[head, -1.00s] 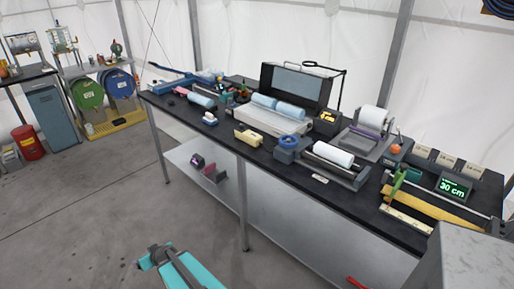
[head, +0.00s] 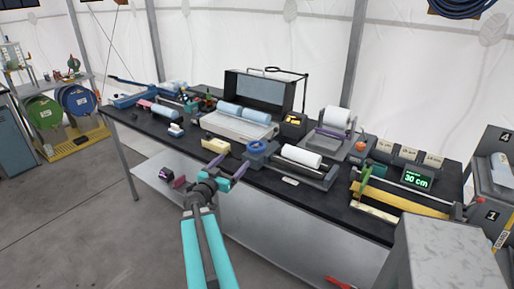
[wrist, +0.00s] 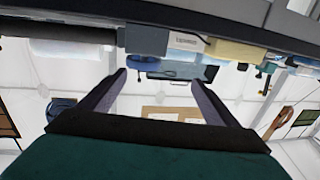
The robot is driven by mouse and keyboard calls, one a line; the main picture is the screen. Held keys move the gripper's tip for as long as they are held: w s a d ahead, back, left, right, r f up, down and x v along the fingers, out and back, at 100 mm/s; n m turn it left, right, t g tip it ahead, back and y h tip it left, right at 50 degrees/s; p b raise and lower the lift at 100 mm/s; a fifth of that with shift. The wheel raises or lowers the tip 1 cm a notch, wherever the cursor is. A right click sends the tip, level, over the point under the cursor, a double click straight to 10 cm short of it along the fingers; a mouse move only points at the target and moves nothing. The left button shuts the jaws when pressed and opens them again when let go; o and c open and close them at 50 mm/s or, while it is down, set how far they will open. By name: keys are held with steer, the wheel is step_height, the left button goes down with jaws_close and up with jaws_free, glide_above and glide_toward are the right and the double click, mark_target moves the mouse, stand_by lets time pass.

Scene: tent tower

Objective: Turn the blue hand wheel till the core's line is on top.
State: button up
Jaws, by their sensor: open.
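The blue hand wheel (head: 256,147) sits on a grey block (head: 259,160) near the bench's front edge. A white roll (head: 301,156), perhaps the core, lies in a grey cradle just right of it. No line on the roll can be made out. My gripper (head: 229,166) is open and empty, its purple fingers in front of the bench edge, to the left of and nearer than the wheel. The wrist view is upside down. There the wheel (wrist: 143,62) shows between the open fingers (wrist: 158,79), apart from them.
A pale yellow box (head: 215,146) stands left of the wheel. A tray with blue rolls (head: 236,125) is behind. The bench's front edge and lower shelf (head: 285,232) lie near my arm.

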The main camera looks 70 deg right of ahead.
mark_target(257, 144)
steer(key=s, duration=0.1)
steer(key=s+g, duration=0.1)
steer(key=s+m, duration=0.1)
steer(key=shift+s+d+r+g, duration=0.1)
steer(key=shift+d+r+g, duration=0.25)
steer(key=shift+r+g, duration=0.05)
steer(key=shift+s+d, duration=0.1)
steer(key=shift+d, duration=1.05)
steer(key=shift+s+d+p, duration=0.35)
steer(key=shift+d+p, duration=0.05)
steer(key=shift+d, duration=1.5)
steer(key=shift+s+d+p, duration=0.4)
steer(key=shift+d, duration=1.45)
steer(key=shift+s+d+p, duration=0.35)
steer(key=shift+d+p, duration=0.05)
steer(key=shift+d, duration=1.5)
steer(key=c, duration=1)
steer(key=shift+s+d, duration=0.1)
steer(key=shift+d, duration=0.1)
steer(key=shift+c, duration=0.2)
steer(key=shift+a, duration=0.15)
